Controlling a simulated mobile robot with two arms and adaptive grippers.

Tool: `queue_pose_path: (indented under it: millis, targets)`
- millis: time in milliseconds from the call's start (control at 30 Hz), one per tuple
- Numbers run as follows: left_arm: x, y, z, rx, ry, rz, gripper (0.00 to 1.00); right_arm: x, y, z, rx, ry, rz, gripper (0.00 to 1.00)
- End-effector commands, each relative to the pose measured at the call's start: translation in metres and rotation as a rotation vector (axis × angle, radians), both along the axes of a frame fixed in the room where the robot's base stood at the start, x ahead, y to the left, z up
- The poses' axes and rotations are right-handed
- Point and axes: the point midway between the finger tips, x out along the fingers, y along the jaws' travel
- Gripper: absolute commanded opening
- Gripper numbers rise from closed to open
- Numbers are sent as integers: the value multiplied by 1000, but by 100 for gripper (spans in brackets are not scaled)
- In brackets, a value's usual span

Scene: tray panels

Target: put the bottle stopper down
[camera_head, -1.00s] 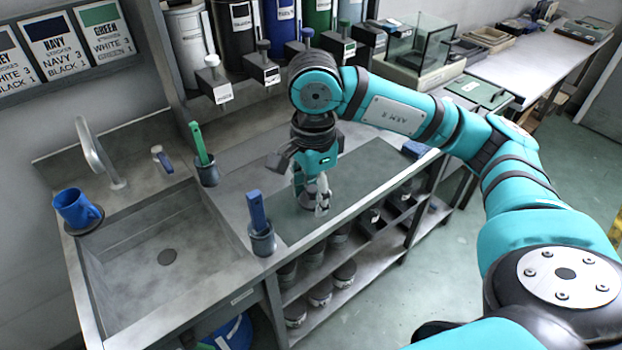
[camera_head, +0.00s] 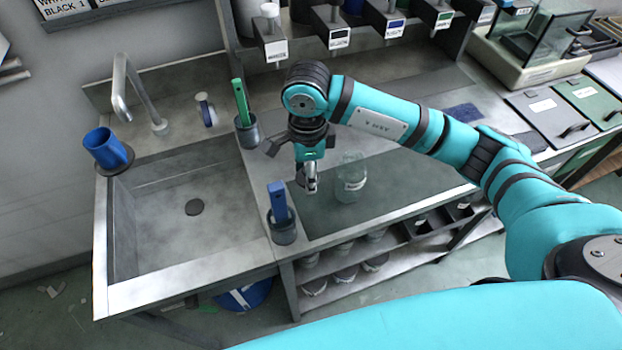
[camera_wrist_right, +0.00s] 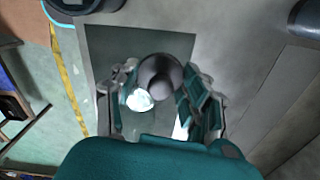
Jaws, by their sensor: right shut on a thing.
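My right gripper (camera_head: 308,182) points down over the dark green mat (camera_head: 400,205), just left of the clear glass bottle (camera_head: 351,180), which stands upright on the mat. In the right wrist view the fingers (camera_wrist_right: 165,95) are closed around the sides of the bottle stopper (camera_wrist_right: 161,77), a round dark grey knob. The stopper is held in the air; its lower part is hidden. My left gripper is not in view.
A grey holder with a blue-handled tool (camera_head: 280,215) stands close to the gripper's lower left. A green-handled tool (camera_head: 241,105) stands in another holder behind. The sink (camera_head: 185,215) is at left with a blue mug (camera_head: 104,148) on its rim. The mat's right part is clear.

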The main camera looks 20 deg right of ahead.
Motion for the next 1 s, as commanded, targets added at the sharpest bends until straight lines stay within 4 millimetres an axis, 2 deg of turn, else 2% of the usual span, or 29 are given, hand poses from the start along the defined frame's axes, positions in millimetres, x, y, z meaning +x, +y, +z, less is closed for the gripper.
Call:
queue_pose_path:
  millis: [33,100,200,300,400,533,633,800,833,1000]
  targets:
    - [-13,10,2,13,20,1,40,0,0,-5,0,2,-3,28]
    - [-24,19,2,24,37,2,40,0,-1,-10,-1,1,-2,28]
    - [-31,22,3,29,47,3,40,0,-1,-18,-1,1,-2,28]
    - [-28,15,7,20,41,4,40,0,-1,-31,-1,3,-3,28]
    - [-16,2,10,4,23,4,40,0,-1,-45,-1,2,-2,28]
    - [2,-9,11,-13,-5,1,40,1,-1,-49,1,-1,-1,28]
    - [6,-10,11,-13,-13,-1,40,1,-1,-49,1,-1,-1,28]
    - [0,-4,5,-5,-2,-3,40,1,-1,-53,0,-2,0,28]
    - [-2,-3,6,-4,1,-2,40,1,-1,-51,0,-2,-1,49]
    - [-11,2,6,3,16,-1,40,1,-1,-51,0,-1,-1,68]
